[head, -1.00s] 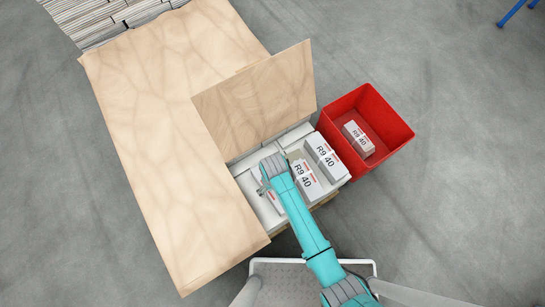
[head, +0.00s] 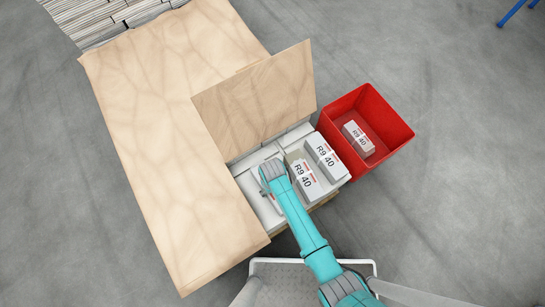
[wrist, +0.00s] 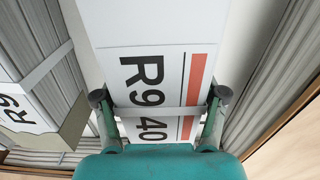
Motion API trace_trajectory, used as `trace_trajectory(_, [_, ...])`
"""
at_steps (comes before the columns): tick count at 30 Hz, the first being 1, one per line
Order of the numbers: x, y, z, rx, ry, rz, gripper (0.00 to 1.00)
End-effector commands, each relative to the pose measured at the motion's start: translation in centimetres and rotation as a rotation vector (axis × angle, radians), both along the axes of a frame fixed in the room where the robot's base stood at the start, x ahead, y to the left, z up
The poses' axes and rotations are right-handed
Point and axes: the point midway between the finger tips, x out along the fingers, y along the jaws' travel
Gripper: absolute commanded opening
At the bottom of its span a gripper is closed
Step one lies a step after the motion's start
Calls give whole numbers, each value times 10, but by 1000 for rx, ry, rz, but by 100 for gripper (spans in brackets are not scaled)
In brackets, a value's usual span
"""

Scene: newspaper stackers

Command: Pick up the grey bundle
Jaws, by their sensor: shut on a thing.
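The grey bundle (wrist: 150,30) has a pale top, a white label reading "R9 40" with an orange-red stripe, and a strap across it. In the wrist view my gripper (wrist: 160,97) has one finger on each side of it and is shut on it. In the head view my gripper (head: 272,172) is over the left part of the open stack compartment, and it and the arm hide most of the held bundle. I cannot tell whether the bundle is clear of the stack.
Two labelled bundles stand to the right, one near (head: 306,180) and one farther right (head: 327,155). A red bin (head: 393,112) at the right holds a labelled bundle (head: 358,138). A tan sheet (head: 150,120) and a raised board (head: 260,95) border the compartment.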

Motion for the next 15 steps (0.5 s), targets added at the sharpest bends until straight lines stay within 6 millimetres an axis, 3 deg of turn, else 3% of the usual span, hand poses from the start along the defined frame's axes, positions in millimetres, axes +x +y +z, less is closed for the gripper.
trace_trajectory(8, [1, 0, 4, 1, -2, 0, 1])
trace_trajectory(15, [1, 0, 32, 2, -4, 0, 1])
